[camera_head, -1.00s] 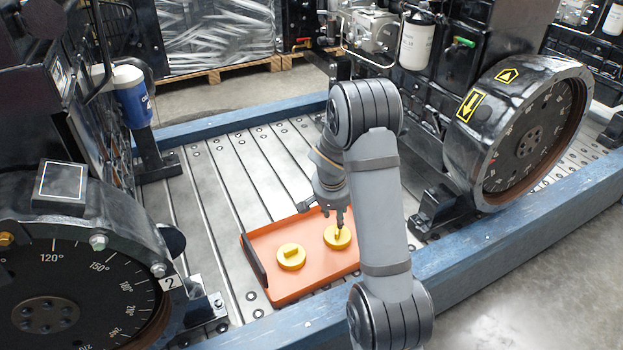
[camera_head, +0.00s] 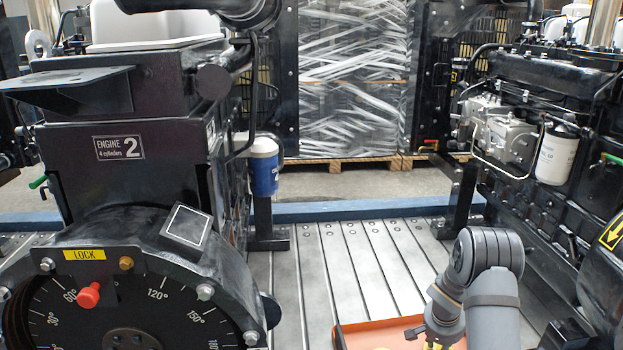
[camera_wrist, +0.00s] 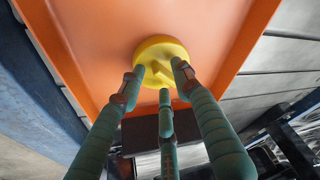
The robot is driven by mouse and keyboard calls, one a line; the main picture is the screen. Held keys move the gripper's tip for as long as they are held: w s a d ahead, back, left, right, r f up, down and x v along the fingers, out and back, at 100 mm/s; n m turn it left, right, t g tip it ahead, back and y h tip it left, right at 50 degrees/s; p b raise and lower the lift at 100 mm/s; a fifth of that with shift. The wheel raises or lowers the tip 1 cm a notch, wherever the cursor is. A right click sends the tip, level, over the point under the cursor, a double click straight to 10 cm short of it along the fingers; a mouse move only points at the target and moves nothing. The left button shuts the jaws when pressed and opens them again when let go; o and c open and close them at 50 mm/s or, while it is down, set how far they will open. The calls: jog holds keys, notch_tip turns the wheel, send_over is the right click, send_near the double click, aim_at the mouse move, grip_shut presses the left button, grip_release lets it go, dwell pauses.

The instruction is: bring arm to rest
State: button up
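My gripper (camera_wrist: 160,78) is over an orange tray (camera_wrist: 85,40) in the wrist view. Its three green fingers stand apart around the raised ridge of a round yellow cap (camera_wrist: 178,48) that lies on the tray. The fingertips are close to the cap, but I cannot tell whether they touch it. I see no clear grip on it. In the head view my arm (camera_head: 490,290) is at the lower right, and the fingertips are cut off by the bottom edge. Only the far part of the tray (camera_head: 375,333) shows there.
Engine 2 (camera_head: 125,190), with a dial and a red knob (camera_head: 88,295), stands left. Another engine (camera_head: 555,130) stands right, close to my arm. The slotted metal floor (camera_head: 345,265) between them is clear behind the tray. Wrapped pallets (camera_head: 355,80) stand at the back.

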jog(key=shift+s, duration=0.1)
